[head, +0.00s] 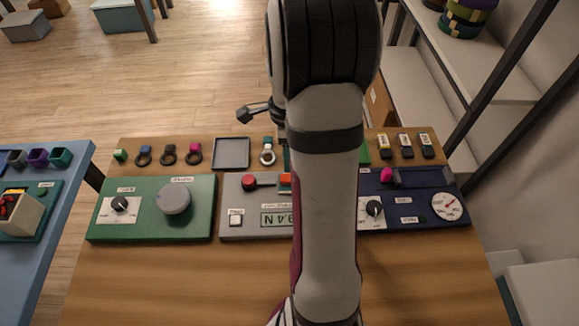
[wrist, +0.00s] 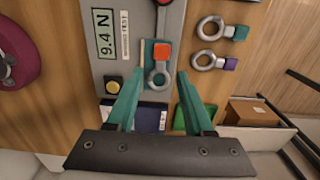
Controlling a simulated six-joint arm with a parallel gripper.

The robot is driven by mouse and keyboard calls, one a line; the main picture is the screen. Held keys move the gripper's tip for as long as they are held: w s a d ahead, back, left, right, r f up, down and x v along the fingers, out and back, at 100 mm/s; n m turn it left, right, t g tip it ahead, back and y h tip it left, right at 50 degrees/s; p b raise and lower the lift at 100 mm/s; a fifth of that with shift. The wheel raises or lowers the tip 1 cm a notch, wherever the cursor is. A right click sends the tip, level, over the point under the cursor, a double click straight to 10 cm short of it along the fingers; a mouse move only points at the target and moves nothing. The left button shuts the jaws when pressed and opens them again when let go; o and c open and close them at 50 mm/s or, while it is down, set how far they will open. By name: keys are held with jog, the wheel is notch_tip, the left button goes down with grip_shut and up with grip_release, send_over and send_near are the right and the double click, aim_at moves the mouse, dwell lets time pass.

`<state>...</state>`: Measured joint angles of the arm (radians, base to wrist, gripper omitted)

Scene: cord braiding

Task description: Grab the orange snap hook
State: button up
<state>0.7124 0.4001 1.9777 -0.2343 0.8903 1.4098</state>
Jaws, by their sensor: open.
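The orange snap hook (wrist: 162,52) is in the wrist view, an orange block with a grey metal ring (wrist: 159,78) below it. It lies on the grey panel (wrist: 122,60). In the head view its orange block (head: 285,180) shows at the left edge of my arm, with the rest hidden. My gripper (wrist: 162,76) is open, with a teal finger on each side of the ring. The ring is between the fingertips in the picture. I see no finger contact and cannot judge the height gap. In the head view my arm hides the fingers.
A red knob (head: 249,182) is beside the hook. A green panel (head: 150,215) and a navy panel (head: 420,210) flank the grey one. The table front (head: 180,285) is clear.

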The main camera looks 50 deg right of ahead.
jog(key=f, duration=0.9)
jog(key=shift+w, duration=0.2)
grip_shut()
